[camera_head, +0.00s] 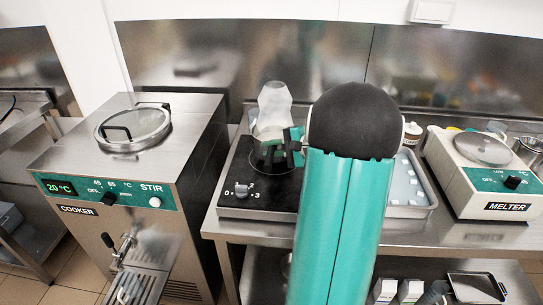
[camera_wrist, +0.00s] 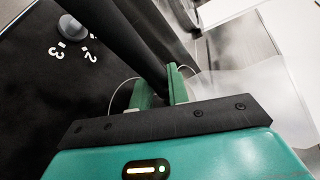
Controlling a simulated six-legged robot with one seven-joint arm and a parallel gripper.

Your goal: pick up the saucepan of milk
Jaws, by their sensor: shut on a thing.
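My gripper (camera_head: 293,146) is at the hob, beside the saucepan (camera_head: 264,152); my arm's large round joint hides much of the area to the right. In the wrist view, my gripper (camera_wrist: 160,90) has its green fingers shut on the saucepan's black handle (camera_wrist: 138,38), which runs up and away between them. The milk inside cannot be made out.
A pale translucent shape (camera_head: 274,105), perhaps steam, rises above the pan. The cooker (camera_head: 130,165) stands left, across a gap. A tray (camera_head: 412,211) with pale pieces and the melter (camera_head: 490,180) are to the right. A steel backsplash (camera_head: 200,60) closes the rear.

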